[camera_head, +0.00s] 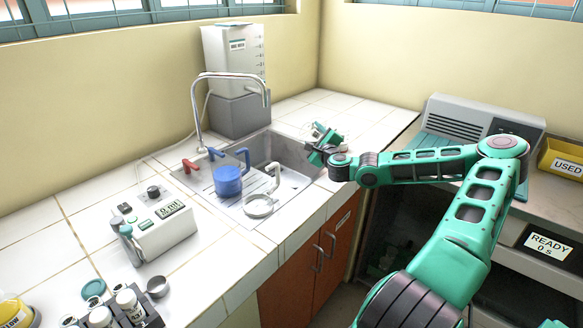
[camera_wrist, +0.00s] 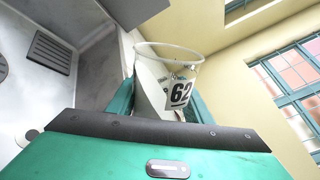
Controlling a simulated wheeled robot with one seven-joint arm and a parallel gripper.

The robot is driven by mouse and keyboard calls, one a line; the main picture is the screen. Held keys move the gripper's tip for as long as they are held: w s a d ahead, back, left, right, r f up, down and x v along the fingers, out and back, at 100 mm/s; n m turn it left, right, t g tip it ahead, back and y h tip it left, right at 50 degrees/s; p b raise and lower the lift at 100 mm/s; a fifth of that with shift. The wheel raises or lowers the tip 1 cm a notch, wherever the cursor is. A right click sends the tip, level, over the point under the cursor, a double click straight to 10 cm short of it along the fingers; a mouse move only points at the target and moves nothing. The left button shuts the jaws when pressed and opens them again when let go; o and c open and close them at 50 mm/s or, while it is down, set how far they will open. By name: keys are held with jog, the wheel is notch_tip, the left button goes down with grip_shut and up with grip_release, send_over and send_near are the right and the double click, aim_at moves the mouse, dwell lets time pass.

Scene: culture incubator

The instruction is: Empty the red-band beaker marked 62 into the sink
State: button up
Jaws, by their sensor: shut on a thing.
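My gripper (camera_head: 318,152) is over the right end of the steel sink (camera_head: 292,150), at the far end of my outstretched arm. In the wrist view, my gripper (camera_wrist: 160,103) is shut on a clear beaker (camera_wrist: 150,63) with a white label reading 62. The beaker's open rim faces away from the wrist camera. The beaker looks tilted, but the wrist view is itself tilted, so I cannot tell how far. No red band shows, and I cannot make out its contents. The grey sink metal also shows in the wrist view (camera_wrist: 95,80).
A curved tap (camera_head: 196,110) stands behind. A white container (camera_head: 233,60) stands at the back. A meter box (camera_head: 158,228) is on the left counter.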

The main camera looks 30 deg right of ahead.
jog(key=shift+r, duration=0.15)
jog(key=shift+f+n+p, duration=0.25)
jog(key=shift+n+p, duration=0.3)
jog(key=shift+n, duration=0.45)
jog(key=shift+r+n+p, duration=0.5)
jog(key=shift+n+p, duration=0.05)
jog(key=shift+n, duration=0.35)
dwell(0.7)
jog(key=shift+w+a+f+n+p, duration=0.15)
jog(key=shift+a+f+n+p, duration=0.1)
jog(key=shift+a+n+p, duration=0.35)
dwell(0.6)
jog(key=shift+a+f+n+p, duration=0.15)
jog(key=shift+n+p, duration=0.15)
jog(key=shift+n, duration=0.3)
jog(key=shift+a+f+n+p, duration=0.15)
jog(key=shift+n+p, duration=0.1)
jog(key=shift+n, duration=0.35)
dwell(0.6)
